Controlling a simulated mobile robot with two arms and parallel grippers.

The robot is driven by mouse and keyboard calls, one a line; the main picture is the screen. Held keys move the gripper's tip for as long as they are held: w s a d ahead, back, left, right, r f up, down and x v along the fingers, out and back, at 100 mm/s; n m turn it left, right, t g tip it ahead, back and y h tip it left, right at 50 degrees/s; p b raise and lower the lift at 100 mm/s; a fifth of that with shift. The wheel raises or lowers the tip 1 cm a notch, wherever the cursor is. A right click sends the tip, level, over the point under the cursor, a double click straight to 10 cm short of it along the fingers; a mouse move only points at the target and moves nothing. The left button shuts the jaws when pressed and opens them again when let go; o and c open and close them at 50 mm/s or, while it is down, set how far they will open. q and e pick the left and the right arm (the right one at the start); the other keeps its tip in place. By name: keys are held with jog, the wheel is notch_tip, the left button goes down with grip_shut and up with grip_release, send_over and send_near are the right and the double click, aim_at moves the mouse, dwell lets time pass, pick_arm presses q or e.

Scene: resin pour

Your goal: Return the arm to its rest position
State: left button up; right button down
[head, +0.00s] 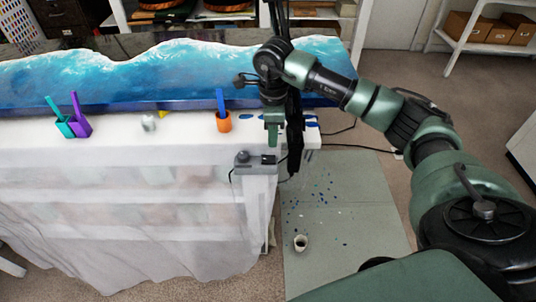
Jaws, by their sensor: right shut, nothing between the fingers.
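My right arm comes in from the right in the head view, with its elbow bent over the grey mat. My right gripper (273,133) points down at the right end of the white-covered table (180,130), near its front edge. It is shut and empty. Whether it touches the table cannot be told. My left gripper is not in view.
A blue-and-white resin panel (150,75) lies along the table. Teal (66,127), purple (80,126) and orange (223,122) cups with sticks stand in front of it. A small cup (300,242) sits on the paint-spotted mat (340,200). A shelf with boxes (490,28) stands back right.

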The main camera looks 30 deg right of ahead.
jog(key=shift+r, duration=0.5)
jog(key=shift+f, duration=0.1)
